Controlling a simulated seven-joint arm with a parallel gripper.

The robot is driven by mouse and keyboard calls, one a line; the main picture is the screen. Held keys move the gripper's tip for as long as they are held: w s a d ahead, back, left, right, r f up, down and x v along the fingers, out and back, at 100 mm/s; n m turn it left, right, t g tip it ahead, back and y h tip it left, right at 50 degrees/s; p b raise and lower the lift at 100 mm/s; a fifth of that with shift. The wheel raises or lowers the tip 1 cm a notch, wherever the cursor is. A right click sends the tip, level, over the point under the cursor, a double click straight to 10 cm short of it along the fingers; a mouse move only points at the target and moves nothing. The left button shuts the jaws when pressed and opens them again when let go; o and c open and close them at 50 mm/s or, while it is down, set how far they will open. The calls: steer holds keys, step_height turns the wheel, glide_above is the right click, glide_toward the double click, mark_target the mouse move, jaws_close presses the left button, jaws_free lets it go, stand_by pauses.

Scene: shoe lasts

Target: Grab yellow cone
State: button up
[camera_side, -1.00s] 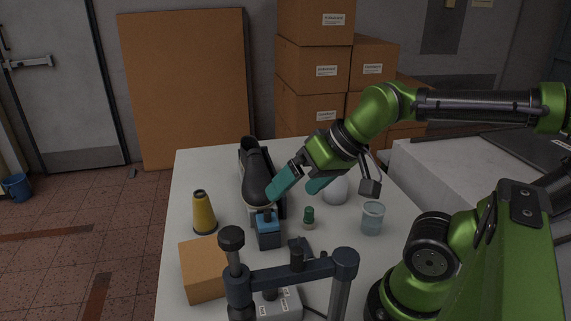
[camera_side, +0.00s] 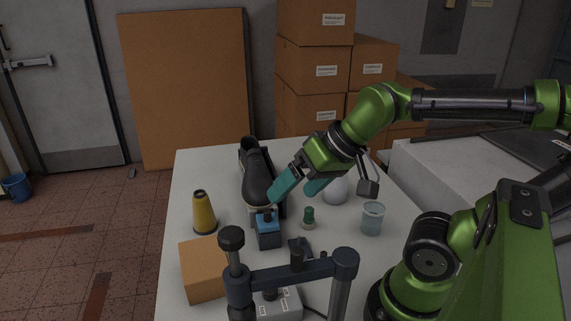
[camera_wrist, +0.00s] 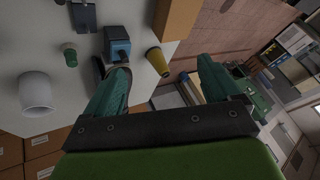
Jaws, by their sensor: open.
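The yellow cone (camera_side: 204,213) stands upright on the left part of the white table, with a dark top. It also shows in the wrist view (camera_wrist: 158,62), in the upper middle, between the two teal fingers and beyond their tips. My gripper (camera_side: 299,190) is open and empty, above the table near the toe of the black shoe. It is to the right of the cone and well apart from it. In the wrist view the gripper (camera_wrist: 162,75) shows both fingers spread with nothing between their pads.
A black shoe (camera_side: 257,175), a blue block-like device (camera_side: 267,230) and a cardboard box (camera_side: 203,270) stand around the cone. A green-topped peg (camera_side: 308,217), a clear cup (camera_side: 372,218) and a white rounded object (camera_side: 335,190) are to the right. A dark frame (camera_side: 300,275) rises in front.

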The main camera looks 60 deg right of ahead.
mark_target(202, 207)
steer(key=w+d+f+n+g+h, duration=0.1)
steer(key=w+d+f+n, duration=0.1)
steer(key=w, duration=1.1)
steer(key=w+d+f+n+g+h, duration=0.1)
steer(key=w+d+f+n, duration=0.15)
steer(key=w, duration=0.95)
steer(key=x, duration=1.1)
steer(key=s+a+x, duration=0.1)
steer(key=x, duration=0.4)
steer(key=shift+w+f, duration=0.15)
steer(key=shift+f, duration=0.3)
steer(key=shift+r, duration=0.1)
steer(key=c, duration=1.3)
